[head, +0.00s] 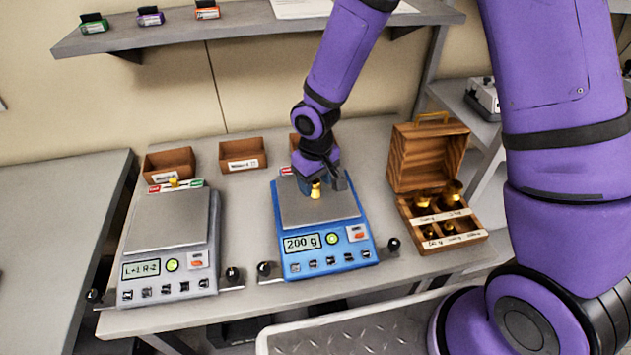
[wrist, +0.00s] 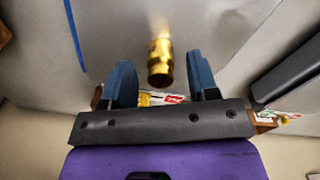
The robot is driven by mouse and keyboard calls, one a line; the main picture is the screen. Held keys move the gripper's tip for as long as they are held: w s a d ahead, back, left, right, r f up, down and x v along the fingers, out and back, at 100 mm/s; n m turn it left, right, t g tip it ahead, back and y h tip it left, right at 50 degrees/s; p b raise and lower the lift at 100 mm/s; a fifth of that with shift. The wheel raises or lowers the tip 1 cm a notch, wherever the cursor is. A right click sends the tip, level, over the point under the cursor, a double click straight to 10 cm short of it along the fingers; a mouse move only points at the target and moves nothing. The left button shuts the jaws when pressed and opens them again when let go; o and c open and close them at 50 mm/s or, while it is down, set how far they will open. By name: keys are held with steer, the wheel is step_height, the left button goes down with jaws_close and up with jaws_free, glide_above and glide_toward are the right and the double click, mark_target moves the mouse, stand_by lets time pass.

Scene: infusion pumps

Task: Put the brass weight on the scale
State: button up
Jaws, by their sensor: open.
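The brass weight (head: 316,190) stands upright on the pan (head: 335,212) of the blue scale (head: 330,262), whose display reads 200 g. In the wrist view the brass weight (wrist: 160,62) shows between the two blue fingers, with a gap on each side. My gripper (head: 322,186) is open around the weight, low over the pan. It also shows in the wrist view (wrist: 161,75). A grey scale (head: 168,240) stands to the left, with a display that seems to read L+1 R-2.
An open wooden case (head: 440,215) with several brass weights stands at the right. Small brown boxes (head: 243,153) sit behind the scales. A shelf (head: 240,22) hangs above at the back. Dark knobs flank the scales near the front edge.

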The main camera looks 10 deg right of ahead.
mark_target(316, 181)
step_height(316, 181, up, 12)
steer(key=s+d+r+m+t, duration=0.1)
steer(key=s+d+r, duration=0.2)
steer(key=d+r, duration=0.35)
steer(key=s+d+r+m+t, duration=0.1)
steer(key=s+d+r+t, duration=0.15)
steer(key=d+r, duration=0.4)
steer(key=s+d+r+m+t, duration=0.1)
steer(key=s+d+r, duration=0.2)
steer(key=s, duration=0.4)
steer(key=s+d+r+m, duration=0.2)
steer(key=s+d+r, duration=0.1)
steer(key=s+r, duration=0.3)
steer(key=shift+s+d+t, duration=0.2)
steer(key=shift+s+t, duration=0.15)
steer(key=shift+s, duration=0.6)
